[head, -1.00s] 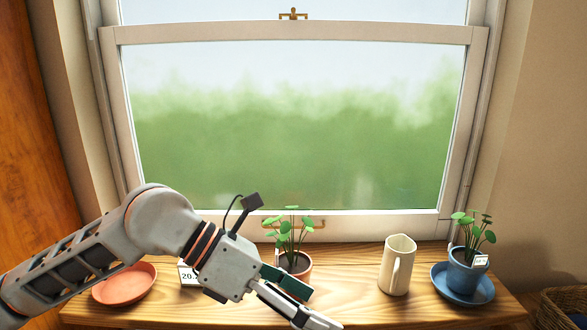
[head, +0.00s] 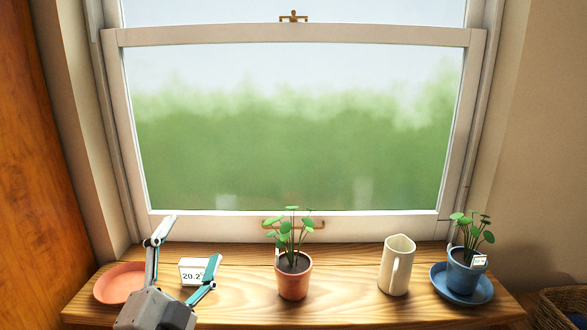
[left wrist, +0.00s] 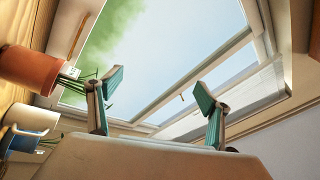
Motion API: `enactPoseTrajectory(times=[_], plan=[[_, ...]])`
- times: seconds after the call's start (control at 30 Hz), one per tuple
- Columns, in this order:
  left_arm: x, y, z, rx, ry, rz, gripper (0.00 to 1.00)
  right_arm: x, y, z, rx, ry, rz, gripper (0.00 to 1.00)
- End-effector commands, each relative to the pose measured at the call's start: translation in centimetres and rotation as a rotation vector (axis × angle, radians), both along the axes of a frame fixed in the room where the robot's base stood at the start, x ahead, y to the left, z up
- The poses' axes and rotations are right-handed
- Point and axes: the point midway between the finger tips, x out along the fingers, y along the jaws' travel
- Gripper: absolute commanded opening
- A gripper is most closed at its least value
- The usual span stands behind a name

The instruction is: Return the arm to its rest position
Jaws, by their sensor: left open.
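My left gripper (head: 187,245) is at the lower left of the head view, in front of the terracotta saucer and the small display. Its fingers point up and are spread wide with nothing between them. In the left wrist view the two fingers (left wrist: 158,95) are also apart and empty, with the window behind them. My right gripper is not in view.
On the wooden sill (head: 340,290) stand a terracotta saucer (head: 112,284), a display (head: 190,276) reading about 20.2, a potted plant (head: 292,281), a cream jug (head: 396,270) and a blue pot (head: 465,273) on a blue saucer (head: 462,295). A basket (head: 565,308) is at lower right.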

Motion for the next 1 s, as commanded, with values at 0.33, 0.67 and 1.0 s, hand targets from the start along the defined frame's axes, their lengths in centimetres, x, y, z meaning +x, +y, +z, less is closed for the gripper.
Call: enactPoseTrajectory(times=[0.33,0.67,1.0], plan=[[-6.5,11.5,-19.9,-0.136,0.631,0.351,0.79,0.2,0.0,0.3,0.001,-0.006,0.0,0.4],[-15.2,15.7,-29.0,-0.142,0.976,0.508,0.79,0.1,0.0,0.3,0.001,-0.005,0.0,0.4],[-21.5,17.3,-33.7,-0.138,1.183,0.576,0.79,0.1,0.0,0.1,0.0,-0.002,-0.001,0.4]])
